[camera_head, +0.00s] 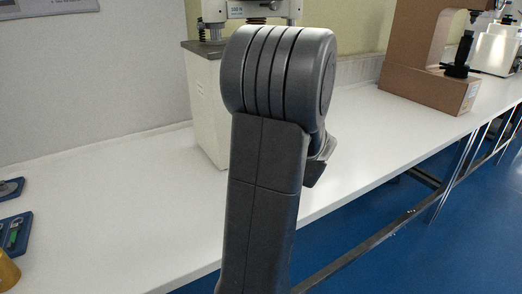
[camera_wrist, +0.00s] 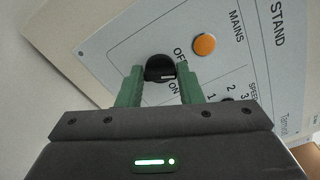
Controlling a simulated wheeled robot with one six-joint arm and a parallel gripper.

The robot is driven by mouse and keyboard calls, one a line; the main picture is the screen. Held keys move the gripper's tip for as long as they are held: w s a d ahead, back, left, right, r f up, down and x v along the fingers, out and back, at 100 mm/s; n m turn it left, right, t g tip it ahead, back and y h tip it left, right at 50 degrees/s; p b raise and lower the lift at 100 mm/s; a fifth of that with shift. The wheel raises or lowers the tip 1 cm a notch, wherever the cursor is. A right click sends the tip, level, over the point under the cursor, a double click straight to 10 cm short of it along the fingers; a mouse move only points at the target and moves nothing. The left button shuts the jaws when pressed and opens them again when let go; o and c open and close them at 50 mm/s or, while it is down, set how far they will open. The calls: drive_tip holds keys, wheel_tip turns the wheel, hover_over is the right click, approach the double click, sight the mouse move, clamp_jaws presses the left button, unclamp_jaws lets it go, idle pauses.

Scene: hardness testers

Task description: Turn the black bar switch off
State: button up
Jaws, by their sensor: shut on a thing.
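In the wrist view, the black bar switch (camera_wrist: 160,68) is a round black knob with a pale mark, on a light panel with the words OFF and ON beside it. My gripper (camera_wrist: 160,84) has its green fingers on either side of the knob and is shut on it. In the head view my arm hides the gripper and the switch.
An orange round button (camera_wrist: 204,44) labelled MAINS sits near the switch. In the head view, a white machine (camera_head: 206,100) stands behind my arm on the white table (camera_head: 120,215). A brown machine (camera_head: 425,80) stands farther right. Small blue trays (camera_head: 14,232) lie at the left edge.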

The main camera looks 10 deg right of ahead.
drive_tip(key=n+b, duration=0.1)
drive_tip(key=b, duration=0.2)
drive_tip(key=n+b, duration=0.2)
drive_tip(key=b, duration=0.1)
drive_tip(key=n+b, duration=0.2)
drive_tip(key=b, duration=0.1)
drive_tip(key=shift+f, duration=0.25)
drive_tip(key=shift+r, duration=0.15)
drive_tip(key=o, duration=1)
drive_tip(key=p+v, duration=0.1)
drive_tip(key=v, duration=1.2)
drive_tip(key=shift+s+d, duration=0.15)
drive_tip(key=shift+s, duration=0.25)
